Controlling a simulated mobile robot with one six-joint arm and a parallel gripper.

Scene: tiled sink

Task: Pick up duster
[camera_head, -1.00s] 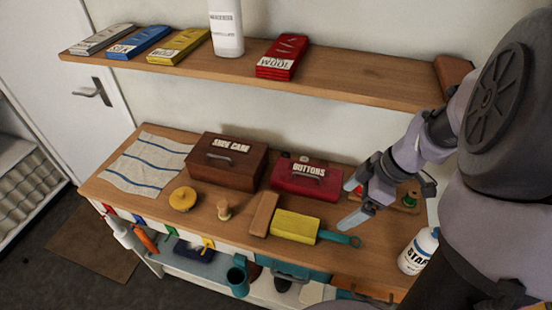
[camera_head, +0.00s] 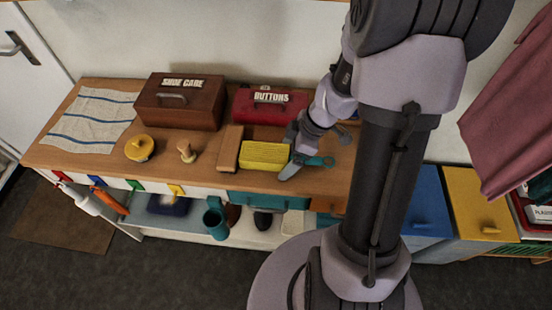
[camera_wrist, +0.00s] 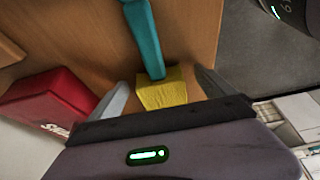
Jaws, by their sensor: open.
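The duster has a yellow head (camera_head: 262,156) and a teal handle (camera_head: 320,161). It lies on the wooden worktop (camera_head: 205,180), right of a brown wooden block. My gripper (camera_head: 290,153) is at the right end of the yellow head, where the handle joins. In the wrist view my gripper (camera_wrist: 160,92) is open, with one finger on each side of the yellow head (camera_wrist: 163,90) and a gap on each side. The teal handle (camera_wrist: 143,35) runs up and away from it. The far part of the head is hidden behind my gripper body there.
A red BUTTONS box (camera_head: 268,107) stands close behind the duster. The brown block (camera_head: 228,148) lies just left of it. A SHOE CARE box (camera_head: 180,103), yellow round tin (camera_head: 139,148) and small wooden brush (camera_head: 186,152) stand farther left. The worktop's front edge is near.

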